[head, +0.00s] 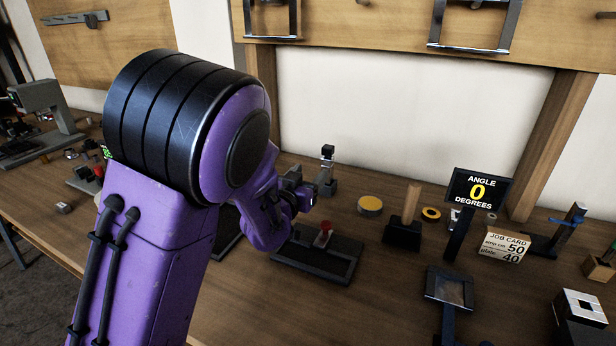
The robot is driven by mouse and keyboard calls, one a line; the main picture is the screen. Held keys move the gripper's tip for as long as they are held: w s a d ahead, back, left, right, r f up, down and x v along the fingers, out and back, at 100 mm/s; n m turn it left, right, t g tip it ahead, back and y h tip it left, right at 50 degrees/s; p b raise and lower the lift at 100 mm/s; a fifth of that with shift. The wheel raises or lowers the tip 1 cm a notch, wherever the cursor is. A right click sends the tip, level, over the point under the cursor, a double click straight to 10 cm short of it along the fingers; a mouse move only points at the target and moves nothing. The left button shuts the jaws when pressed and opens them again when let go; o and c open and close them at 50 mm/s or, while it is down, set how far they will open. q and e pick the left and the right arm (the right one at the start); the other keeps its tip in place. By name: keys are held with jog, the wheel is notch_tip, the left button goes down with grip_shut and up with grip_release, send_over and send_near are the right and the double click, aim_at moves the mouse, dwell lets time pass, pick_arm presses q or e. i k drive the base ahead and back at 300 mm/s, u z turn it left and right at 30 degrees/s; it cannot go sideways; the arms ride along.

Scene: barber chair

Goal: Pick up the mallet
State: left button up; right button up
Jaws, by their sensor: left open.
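The mallet (403,232) stands on the wooden bench right of the middle, its black head down and its light wooden handle pointing up. My left arm comes in from the left, purple and black, and covers much of the left side of the view. My left gripper (306,195) is small in the view, left of the mallet and apart from it. It is open, with nothing visible between its fingers. My right gripper is not in view.
A dark tray (342,268) with a red-topped piece (323,236) lies below the gripper. A yellow disc (370,205) and a yellow ring (431,214) flank the mallet. An angle display (460,205), a job card (503,247) and a dark stand (449,289) are to its right.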

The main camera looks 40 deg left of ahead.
aim_at(403, 229)
jog(key=k, duration=1.5)
